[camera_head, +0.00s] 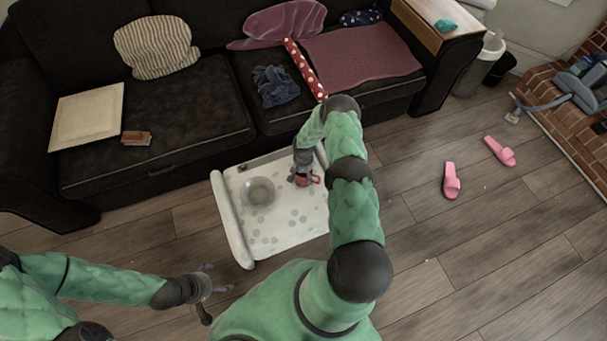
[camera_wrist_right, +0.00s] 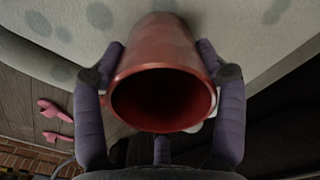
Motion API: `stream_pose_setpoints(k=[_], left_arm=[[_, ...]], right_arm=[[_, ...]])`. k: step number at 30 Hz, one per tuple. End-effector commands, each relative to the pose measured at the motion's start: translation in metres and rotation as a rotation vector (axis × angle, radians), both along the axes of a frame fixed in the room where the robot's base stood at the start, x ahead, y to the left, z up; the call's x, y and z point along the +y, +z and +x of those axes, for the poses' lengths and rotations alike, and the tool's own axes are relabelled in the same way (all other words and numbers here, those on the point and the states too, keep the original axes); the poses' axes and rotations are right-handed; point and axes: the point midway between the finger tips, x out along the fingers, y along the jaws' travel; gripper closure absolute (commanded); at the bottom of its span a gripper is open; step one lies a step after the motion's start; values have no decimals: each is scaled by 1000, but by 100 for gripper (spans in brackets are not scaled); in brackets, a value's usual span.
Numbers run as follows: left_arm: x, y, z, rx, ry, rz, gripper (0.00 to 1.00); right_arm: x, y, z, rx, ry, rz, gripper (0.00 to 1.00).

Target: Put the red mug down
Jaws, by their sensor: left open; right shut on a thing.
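The red mug (camera_head: 313,179) shows in the head view at the right part of a low white spotted table (camera_head: 262,238). In the right wrist view the mug (camera_wrist_right: 163,85) fills the middle, its open mouth towards the camera. My right gripper (camera_head: 303,177) is shut on the mug, with purple fingers on both sides of it. The spotted surface lies behind the mug in the wrist view; I cannot tell whether the mug touches it. My left gripper (camera_head: 216,283) is open and empty, in front of the table at the left.
A round bowl (camera_head: 258,192) stands on the table left of the mug. A dark sofa (camera_head: 190,120) with cushions and cloths runs behind the table. Pink slippers (camera_head: 451,181) lie on the wooden floor at the right. The table's front part is clear of objects.

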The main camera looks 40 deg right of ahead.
Motion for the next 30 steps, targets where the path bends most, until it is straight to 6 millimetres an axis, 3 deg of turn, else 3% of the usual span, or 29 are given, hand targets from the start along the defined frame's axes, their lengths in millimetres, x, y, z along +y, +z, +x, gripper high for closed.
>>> stream_pose_setpoints(k=[4, 5, 7, 20, 23, 30], left_arm=[[0, 0, 0, 0, 0, 0, 5], [0, 0, 0, 0, 0, 0, 5], [0, 0, 0, 0, 0, 0, 5], [0, 0, 0, 0, 0, 0, 5], [0, 5, 0, 0, 0, 0, 5], [0, 26, 0, 0, 0, 0, 5]], right_arm=[[0, -3, 0, 0, 0, 0, 74], [0, -3, 0, 1, 0, 1, 23], [0, -3, 0, 1, 0, 1, 5], [0, 0, 0, 0, 0, 0, 5], [0, 11, 1, -1, 0, -1, 5], [0, 58, 1, -2, 0, -1, 5]])
